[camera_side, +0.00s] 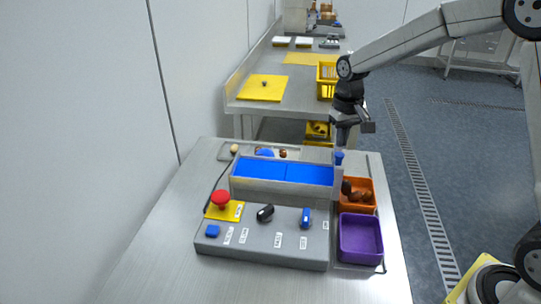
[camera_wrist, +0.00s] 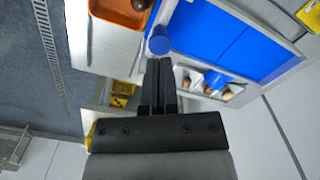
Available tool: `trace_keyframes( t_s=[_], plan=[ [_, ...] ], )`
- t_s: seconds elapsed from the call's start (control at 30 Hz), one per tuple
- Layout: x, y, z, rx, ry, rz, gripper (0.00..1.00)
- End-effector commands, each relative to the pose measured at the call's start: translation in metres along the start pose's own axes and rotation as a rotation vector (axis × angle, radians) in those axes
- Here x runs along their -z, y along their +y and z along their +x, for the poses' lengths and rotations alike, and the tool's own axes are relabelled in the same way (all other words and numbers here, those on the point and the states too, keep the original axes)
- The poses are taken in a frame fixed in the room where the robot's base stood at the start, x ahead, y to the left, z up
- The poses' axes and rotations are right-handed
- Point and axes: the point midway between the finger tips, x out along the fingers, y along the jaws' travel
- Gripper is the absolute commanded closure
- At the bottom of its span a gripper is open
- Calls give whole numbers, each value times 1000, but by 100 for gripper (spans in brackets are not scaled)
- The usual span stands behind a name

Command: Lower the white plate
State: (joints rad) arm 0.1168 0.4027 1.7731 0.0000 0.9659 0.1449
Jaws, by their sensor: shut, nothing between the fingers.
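The white plate (camera_side: 338,180) appears to be the narrow pale upright piece at the right end of the blue belt housing. A blue knob (camera_side: 339,157) sits at its top. In the wrist view the knob (camera_wrist: 159,41) lies just beyond the fingertips, and little of the plate can be made out. My gripper (camera_side: 339,143) is shut and empty, pointing down just above the knob. Its fingers also show together in the wrist view (camera_wrist: 158,62). I cannot tell whether the fingertips touch the knob.
The blue belt (camera_side: 285,171) lies left of the plate. An orange bin (camera_side: 373,204) with brown dates and a purple bin (camera_side: 361,256) stand to the right. The panel in front has a red button (camera_side: 221,197), a black knob (camera_side: 265,213) and a blue switch (camera_side: 306,216).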

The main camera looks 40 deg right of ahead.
Motion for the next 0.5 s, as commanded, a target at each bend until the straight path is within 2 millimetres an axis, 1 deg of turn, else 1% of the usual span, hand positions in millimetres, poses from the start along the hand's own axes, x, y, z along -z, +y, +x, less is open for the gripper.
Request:
trace_keyframes(
  t_s=[0.5],
  plan=[
    [0, 0, -30, 0, 2, 0, 100]
  ],
)
